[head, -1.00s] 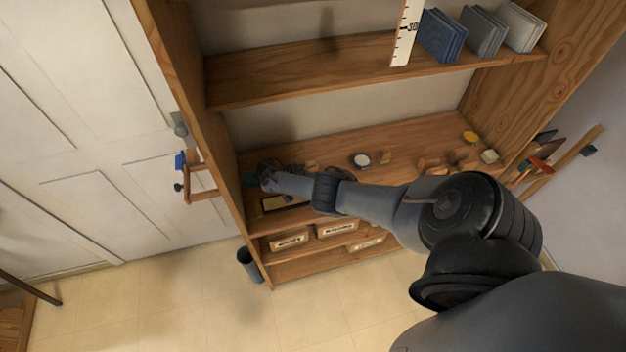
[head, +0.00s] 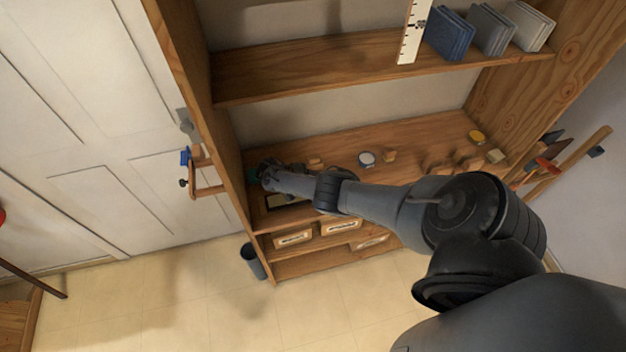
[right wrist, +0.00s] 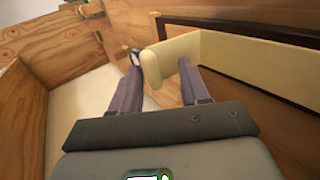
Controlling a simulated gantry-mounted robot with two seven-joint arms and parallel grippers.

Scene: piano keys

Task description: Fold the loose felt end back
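In the right wrist view, a cream felt strip (right wrist: 258,62) runs along a dark-edged wooden piece at the right. Its loose end (right wrist: 155,64) bends toward the camera between the fingers of my right gripper (right wrist: 160,65). The two fingers stand apart, with the felt end in the gap near their tips. I cannot tell whether either finger touches it. In the head view, my right gripper (head: 268,178) is small and dark over the left end of the bench shelf; the felt cannot be made out there. My left gripper is not in view.
The wooden bench shelf (head: 420,135) holds a round white-topped jar (head: 367,158), small wooden blocks and a yellow-topped pot (head: 476,137) right of my gripper. The cabinet's side panel (head: 222,150) stands close on the left. An upper shelf (head: 320,65) overhangs the bench.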

